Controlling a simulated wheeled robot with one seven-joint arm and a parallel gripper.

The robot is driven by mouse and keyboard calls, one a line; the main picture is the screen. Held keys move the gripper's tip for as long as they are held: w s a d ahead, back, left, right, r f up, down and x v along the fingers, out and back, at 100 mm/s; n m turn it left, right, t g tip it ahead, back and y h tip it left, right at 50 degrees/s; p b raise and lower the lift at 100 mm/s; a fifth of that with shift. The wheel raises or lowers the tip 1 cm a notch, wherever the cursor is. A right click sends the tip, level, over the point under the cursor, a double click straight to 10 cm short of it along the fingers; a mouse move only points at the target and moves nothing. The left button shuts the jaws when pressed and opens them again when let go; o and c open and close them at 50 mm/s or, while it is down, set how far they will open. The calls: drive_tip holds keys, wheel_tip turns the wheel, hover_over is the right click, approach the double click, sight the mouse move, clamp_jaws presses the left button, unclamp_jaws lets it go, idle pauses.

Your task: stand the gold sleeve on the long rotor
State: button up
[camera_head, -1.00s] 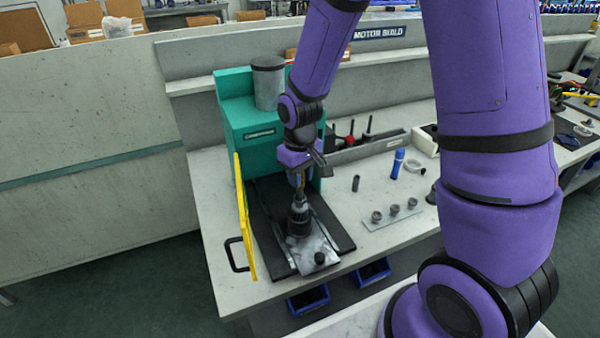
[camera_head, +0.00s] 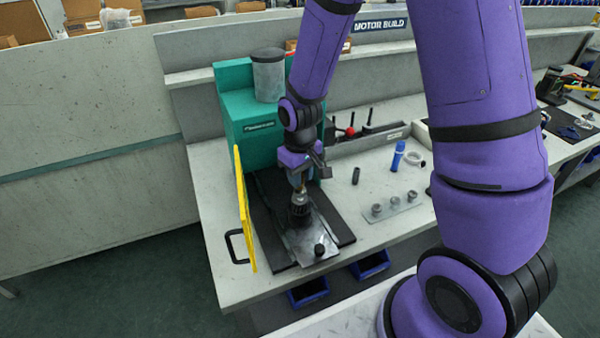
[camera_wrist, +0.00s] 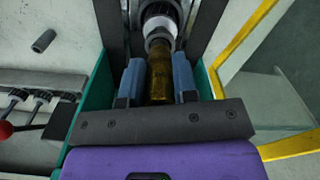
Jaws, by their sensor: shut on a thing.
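In the wrist view my gripper (camera_wrist: 157,82) is shut on the gold sleeve (camera_wrist: 159,74), with a blue-grey finger on each side. Just past the sleeve's far end is a grey collar with a white ring, part of what looks like the long rotor (camera_wrist: 160,24). In the head view the rotor (camera_head: 299,206) stands dark and upright on the metal plate of the green machine. My gripper (camera_head: 300,173) is right above it, pointing down. The sleeve is small there and partly hidden by my gripper. Whether its end touches the rotor or surrounds its shaft, I cannot tell.
The green machine (camera_head: 243,118) stands behind my gripper, with a yellow guard (camera_head: 243,205) close on the left. A black knob (camera_head: 319,249) is on the plate's front. Right of it are a small dark cylinder (camera_head: 356,175), a blue bottle (camera_head: 398,156) and a strip with metal collars (camera_head: 394,207).

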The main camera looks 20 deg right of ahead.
drive_tip(key=shift+f, duration=0.45)
drive_tip(key=o, duration=1)
drive_tip(key=shift+o, duration=0.2)
drive_tip(key=shift+r, duration=0.1)
drive_tip(key=shift+r, duration=2.9)
drive_tip(key=shift+d+r, duration=0.1)
drive_tip(key=shift+r, duration=0.3)
drive_tip(key=s+d+r+m+t, duration=0.1)
drive_tip(key=s+d+r, duration=0.15)
drive_tip(key=r, duration=0.45)
drive_tip(key=s+d+r+m+t, duration=0.1)
drive_tip(key=s+r, duration=0.3)
drive_tip(key=r, duration=0.4)
drive_tip(key=s+d+r+m+t, duration=0.1)
drive_tip(key=s+d+r+t, duration=0.2)
drive_tip(key=s+r, duration=0.7)
drive_tip(key=s, duration=0.4)
drive_tip(key=shift+s+m, duration=0.25)
drive_tip(key=shift+m, duration=0.05)
